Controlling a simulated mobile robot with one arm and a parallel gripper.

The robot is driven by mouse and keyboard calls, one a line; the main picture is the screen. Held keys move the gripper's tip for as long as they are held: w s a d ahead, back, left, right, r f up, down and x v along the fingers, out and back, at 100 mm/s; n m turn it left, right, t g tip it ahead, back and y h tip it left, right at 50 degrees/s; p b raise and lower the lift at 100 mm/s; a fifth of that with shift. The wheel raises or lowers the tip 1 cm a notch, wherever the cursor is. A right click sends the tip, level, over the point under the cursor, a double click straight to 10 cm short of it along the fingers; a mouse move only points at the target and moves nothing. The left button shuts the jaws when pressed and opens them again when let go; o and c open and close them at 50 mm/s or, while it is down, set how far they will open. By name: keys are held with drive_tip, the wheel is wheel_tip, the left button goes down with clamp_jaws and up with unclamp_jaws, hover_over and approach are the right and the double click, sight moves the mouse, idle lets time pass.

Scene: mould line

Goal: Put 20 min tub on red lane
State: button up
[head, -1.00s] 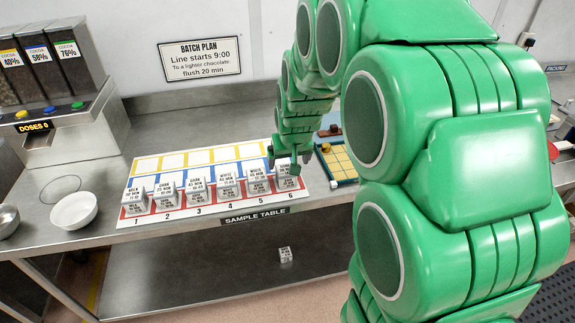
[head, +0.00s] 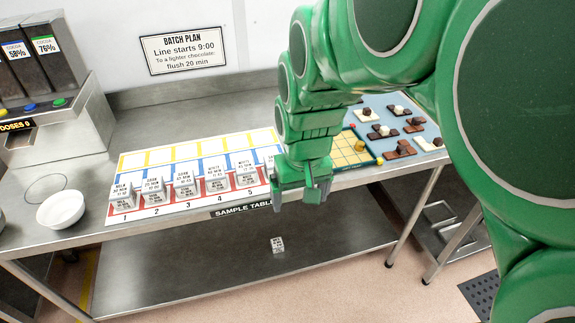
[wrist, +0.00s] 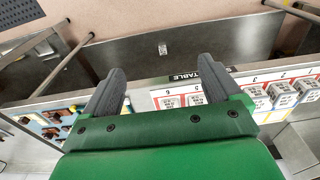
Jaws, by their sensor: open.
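A small white tub (head: 277,244) with dark print lies on the steel lower shelf; its print is too small to read. It also shows in the wrist view (wrist: 162,48), beyond and between my fingertips. My gripper (head: 297,194) is open and empty, at the sample table's front edge, above and apart from that tub. The red lane (head: 139,203) is the front row of the lane card. A row of white labelled tubs (head: 185,185) stands along it, above the numbers. The spot right of 5 is mostly hidden by my gripper.
The blue lane and empty yellow lane (head: 160,158) lie behind the red one. A white bowl (head: 61,209) stands left of the card. A yellow grid board (head: 350,152) and a blue tray of chocolates (head: 425,125) are at right. The lower shelf (head: 190,275) is otherwise largely clear.

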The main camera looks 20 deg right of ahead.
drive_tip(key=s+r+g, duration=0.1)
drive_tip(key=s+g, duration=0.1)
drive_tip(key=s, duration=1.4)
drive_tip(key=shift+g, duration=0.3)
